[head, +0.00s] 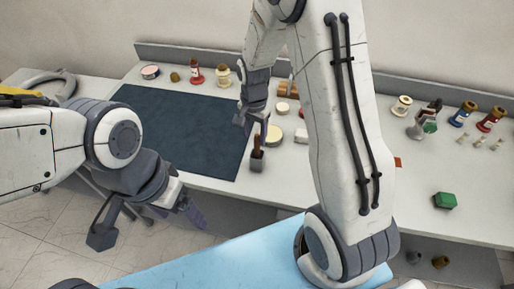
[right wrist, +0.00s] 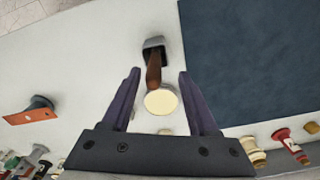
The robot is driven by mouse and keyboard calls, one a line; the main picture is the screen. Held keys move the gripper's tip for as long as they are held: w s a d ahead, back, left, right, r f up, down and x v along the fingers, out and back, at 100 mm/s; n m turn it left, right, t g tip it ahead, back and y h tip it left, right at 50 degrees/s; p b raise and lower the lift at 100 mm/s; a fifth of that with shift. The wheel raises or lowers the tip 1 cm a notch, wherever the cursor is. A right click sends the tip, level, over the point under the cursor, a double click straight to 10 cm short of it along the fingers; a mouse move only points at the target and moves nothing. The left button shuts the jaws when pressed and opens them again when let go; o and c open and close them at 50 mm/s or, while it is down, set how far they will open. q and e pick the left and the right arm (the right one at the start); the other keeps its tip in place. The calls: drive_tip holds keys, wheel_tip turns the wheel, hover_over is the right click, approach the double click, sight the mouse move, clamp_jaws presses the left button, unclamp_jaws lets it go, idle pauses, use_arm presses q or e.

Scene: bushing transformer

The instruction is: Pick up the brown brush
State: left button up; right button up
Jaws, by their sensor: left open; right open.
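The brown brush (head: 257,142) stands with its brown handle up in a small grey square holder (head: 257,160) near the front of the table, by the dark mat's right edge. In the right wrist view the brush (right wrist: 153,72) rises from the dark opening of the holder (right wrist: 153,43). My right gripper (head: 251,131) is open at the brush. In the right wrist view its fingers (right wrist: 160,74) lie on either side of the handle, with gaps showing; depth is hard to tell. My left gripper (head: 148,226) is open and empty, low in front of the table.
The dark mat (head: 180,130) is bare. A round cream lid (head: 273,134) lies close to the brush. A light blue surface (head: 205,255) is in front.

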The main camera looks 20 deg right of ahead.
sight(257, 146)
drive_tip(key=shift+s+d+f+p, duration=0.1)
drive_tip(key=shift+s+f+p, duration=0.05)
drive_tip(key=shift+f+p, duration=0.15)
drive_tip(key=f, duration=0.1)
drive_tip(key=f+p, duration=0.1)
drive_tip(key=f, duration=0.1)
drive_tip(key=shift+s+d+f+p, duration=0.15)
drive_tip(key=shift+d+f+p, duration=0.05)
drive_tip(key=shift+d+p, duration=0.1)
drive_tip(key=shift+f, duration=0.6)
drive_tip(key=shift+a, duration=0.1)
clamp_jaws()
